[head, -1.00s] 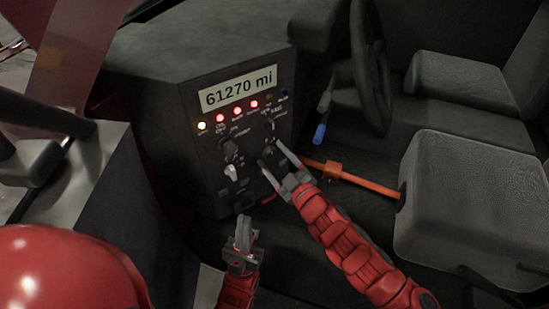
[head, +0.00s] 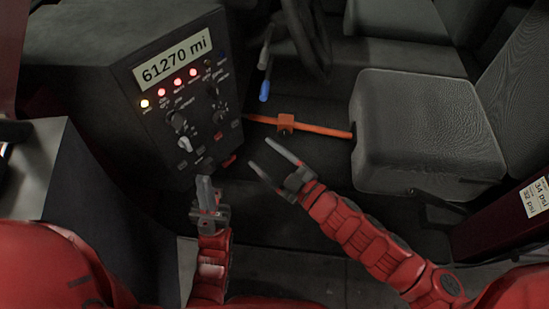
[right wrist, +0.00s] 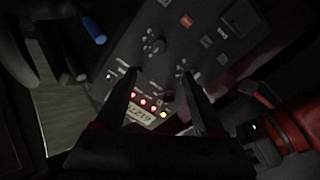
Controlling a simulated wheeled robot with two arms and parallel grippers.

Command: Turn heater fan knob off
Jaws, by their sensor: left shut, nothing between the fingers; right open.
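The dark control panel (head: 200,150) carries several knobs under a row of lights. A pale-tipped knob (head: 184,143) is at lower left, a dark knob (head: 178,119) above it. Two more dark knobs are on the right, an upper one (head: 212,92) and a lower one (head: 218,116). The labels are too small to tell which is the heater fan knob. My right gripper (head: 262,153) is open and empty, right of the panel and apart from it. In the right wrist view its fingers (right wrist: 158,78) frame the inverted panel. My left gripper (head: 205,185) is shut and empty below the panel.
A mileage display (head: 174,56) tops the panel. An orange bar (head: 318,129) runs from near the panel to the grey seat (head: 428,130). A blue-tipped lever (head: 264,90) is right of the panel. Dark floor lies between my grippers.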

